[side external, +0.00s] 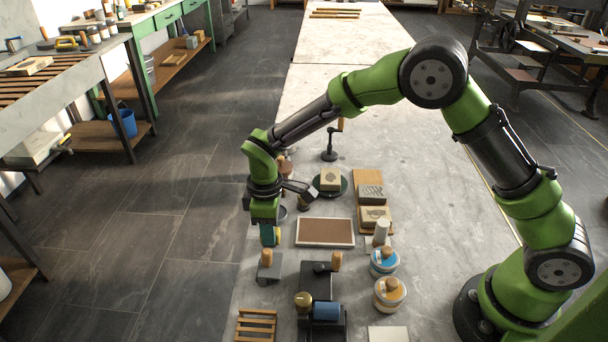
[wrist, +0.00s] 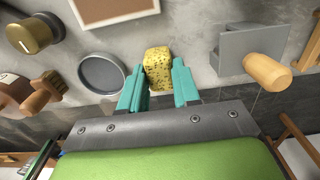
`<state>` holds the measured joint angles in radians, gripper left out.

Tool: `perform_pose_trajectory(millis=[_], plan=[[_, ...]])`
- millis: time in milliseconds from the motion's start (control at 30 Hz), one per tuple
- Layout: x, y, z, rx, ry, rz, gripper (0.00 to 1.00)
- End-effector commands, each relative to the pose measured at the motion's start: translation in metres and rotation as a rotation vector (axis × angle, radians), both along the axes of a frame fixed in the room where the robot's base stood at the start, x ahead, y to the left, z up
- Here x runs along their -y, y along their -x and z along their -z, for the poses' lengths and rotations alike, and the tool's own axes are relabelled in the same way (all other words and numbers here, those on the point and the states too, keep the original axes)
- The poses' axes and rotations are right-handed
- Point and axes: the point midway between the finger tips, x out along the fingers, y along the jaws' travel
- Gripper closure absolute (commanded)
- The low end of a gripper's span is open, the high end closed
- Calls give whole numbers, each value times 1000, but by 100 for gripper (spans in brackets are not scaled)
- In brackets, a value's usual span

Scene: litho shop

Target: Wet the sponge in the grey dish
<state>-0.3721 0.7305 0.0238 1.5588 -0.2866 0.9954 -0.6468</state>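The speckled yellow sponge (wrist: 158,68) is between my teal fingertips in the wrist view, with a finger close against each side. My gripper (wrist: 160,86) appears shut on it; whether the sponge touches the table cannot be told. In the side view my gripper (side external: 270,236) points down near the table's left edge, and its fingers mostly hide the sponge. The round grey dish (wrist: 103,74) lies just left of the sponge in the wrist view, apart from it. The dish (side external: 281,213) shows only partly behind my gripper in the side view. Any water in it cannot be made out.
A grey metal tool with a wooden handle (wrist: 266,72) stands right of the sponge in the wrist view. A brush (wrist: 44,92) and a gold-topped item (wrist: 34,36) lie beyond the dish. A framed brown board (side external: 325,232) is close by. The table (side external: 340,95) is clearer toward the back.

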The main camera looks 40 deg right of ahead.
Motion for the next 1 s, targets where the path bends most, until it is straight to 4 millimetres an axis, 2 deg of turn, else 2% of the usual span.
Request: perform_pose_trajectory(millis=[33, 100, 267, 1000], plan=[[0, 0, 0, 0, 0, 0, 84], [0, 0, 0, 0, 0, 0, 94], [0, 0, -4, 1, -1, 0, 94], [0, 0, -47, 1, -1, 1, 94]])
